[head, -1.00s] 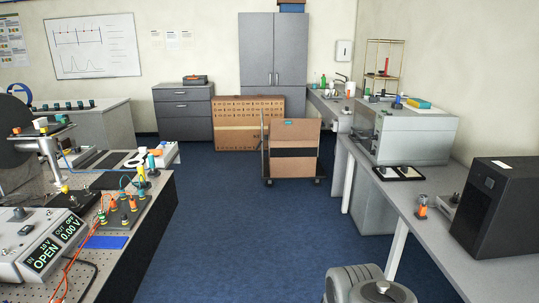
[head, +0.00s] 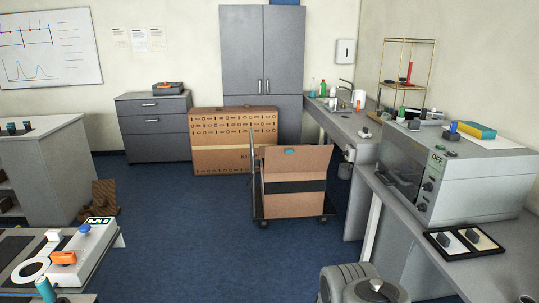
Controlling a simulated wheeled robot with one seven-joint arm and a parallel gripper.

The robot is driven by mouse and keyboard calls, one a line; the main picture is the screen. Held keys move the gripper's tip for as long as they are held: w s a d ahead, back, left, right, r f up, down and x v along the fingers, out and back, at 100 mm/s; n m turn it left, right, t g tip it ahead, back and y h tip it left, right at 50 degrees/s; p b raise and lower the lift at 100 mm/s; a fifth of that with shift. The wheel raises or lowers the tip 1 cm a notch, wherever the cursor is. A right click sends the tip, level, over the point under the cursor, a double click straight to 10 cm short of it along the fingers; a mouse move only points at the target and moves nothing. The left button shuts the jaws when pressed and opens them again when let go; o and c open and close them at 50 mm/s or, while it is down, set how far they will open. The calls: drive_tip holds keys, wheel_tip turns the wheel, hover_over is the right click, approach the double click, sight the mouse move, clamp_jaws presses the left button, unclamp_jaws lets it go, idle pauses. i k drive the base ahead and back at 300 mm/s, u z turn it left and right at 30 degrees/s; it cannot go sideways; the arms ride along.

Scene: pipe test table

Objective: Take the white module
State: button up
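I cannot tell for sure which thing is the white module. A white unit (head: 83,258) with a small lit display, a blue knob and an orange part stands on the table at the lower left. On the right bench, a black-rimmed tray (head: 451,257) holds two pale plates, a left one (head: 437,239) and a right one (head: 487,242), each with a dark grey knob. My gripper is not in view. Only a grey rounded part of my own arm shows at the bottom edge.
A grey oven-like box (head: 468,185) reading OFF stands on the right bench behind the tray. A cart (head: 294,211) with a cardboard box stands ahead, before a large carton (head: 215,160) and a grey cabinet (head: 261,50). The blue floor (head: 210,240) between is clear.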

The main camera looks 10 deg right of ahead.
sight(365, 134)
drive_tip(key=z, duration=0.15)
drive_tip(key=i, duration=2.45)
drive_tip(key=z, duration=0.35)
drive_tip(key=i, duration=2.5)
drive_tip(key=z, duration=0.2)
